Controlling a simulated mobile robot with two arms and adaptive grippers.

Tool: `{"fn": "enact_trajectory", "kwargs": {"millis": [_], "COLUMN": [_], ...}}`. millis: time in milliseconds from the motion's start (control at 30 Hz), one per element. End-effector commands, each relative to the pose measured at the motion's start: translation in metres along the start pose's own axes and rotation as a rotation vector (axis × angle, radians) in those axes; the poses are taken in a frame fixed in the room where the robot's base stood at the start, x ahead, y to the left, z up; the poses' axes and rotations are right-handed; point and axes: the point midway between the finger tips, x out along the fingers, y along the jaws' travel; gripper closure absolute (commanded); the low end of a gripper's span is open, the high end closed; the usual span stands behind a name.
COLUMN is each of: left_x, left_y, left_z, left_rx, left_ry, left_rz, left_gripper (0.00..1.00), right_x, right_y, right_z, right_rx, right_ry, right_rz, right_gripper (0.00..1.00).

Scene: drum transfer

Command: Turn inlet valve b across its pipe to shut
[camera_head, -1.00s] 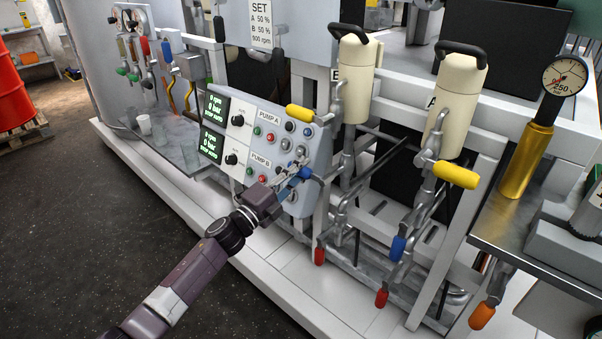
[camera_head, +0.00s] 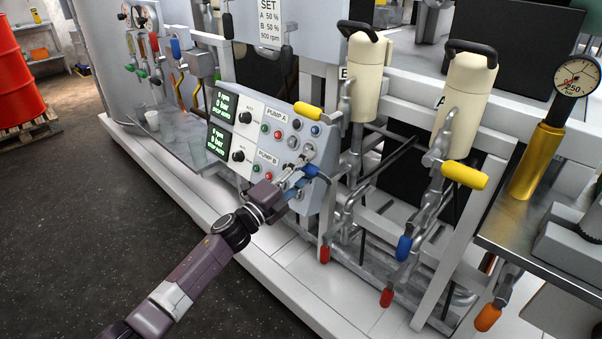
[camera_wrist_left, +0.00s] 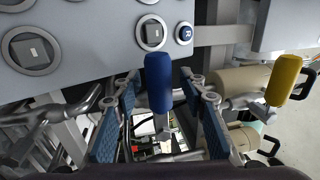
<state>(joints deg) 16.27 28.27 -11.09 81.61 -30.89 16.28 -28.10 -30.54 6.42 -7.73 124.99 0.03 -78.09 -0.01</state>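A blue valve handle (camera_head: 316,173) sticks out beside the pump panel, below the cylinder marked B; I take it for inlet valve b. In the left wrist view the blue handle (camera_wrist_left: 158,82) stands between my two finger pads, with a gap visible on each side. My left gripper (camera_head: 292,182) is open around it, in front of the panel's lower right corner. The valve body and pipe behind the handle are partly hidden by the gripper. My right gripper is not in view.
The pump panel (camera_head: 262,135) with knobs and buttons is close to the left gripper. A yellow handle (camera_head: 308,109) is above it, red handles (camera_head: 324,254) below. Another blue handle (camera_head: 404,248) and yellow handle (camera_head: 460,175) are by cylinder A (camera_head: 461,95).

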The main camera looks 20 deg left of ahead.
Motion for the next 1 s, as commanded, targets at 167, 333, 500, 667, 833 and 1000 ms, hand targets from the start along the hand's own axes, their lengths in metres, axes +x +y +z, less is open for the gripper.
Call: {"fn": "enact_trajectory", "kwargs": {"millis": [167,333,500,667,833,1000], "left_x": [-0.020,-0.054,-0.087,-0.107,-0.118,-0.119], "left_y": [0.002,0.002,0.002,0.001,0.000,0.000], "left_z": [0.000,0.000,0.000,0.000,0.001,0.000], "left_rx": [0.000,-0.001,0.001,0.000,0.001,0.002], "left_ry": [0.000,0.000,0.001,0.000,0.000,0.000], "left_rz": [0.003,0.004,0.004,0.001,0.001,0.000], "left_gripper": [0.61,0.61,0.61,0.61,0.61,0.61], "right_x": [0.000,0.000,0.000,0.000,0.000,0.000], "right_y": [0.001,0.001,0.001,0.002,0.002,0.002], "right_z": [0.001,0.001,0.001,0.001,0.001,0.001], "right_rx": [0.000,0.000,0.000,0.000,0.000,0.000], "right_ry": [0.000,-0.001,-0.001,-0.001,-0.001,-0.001], "right_rz": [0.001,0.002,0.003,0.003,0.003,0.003], "right_gripper": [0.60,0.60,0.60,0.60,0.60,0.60]}}
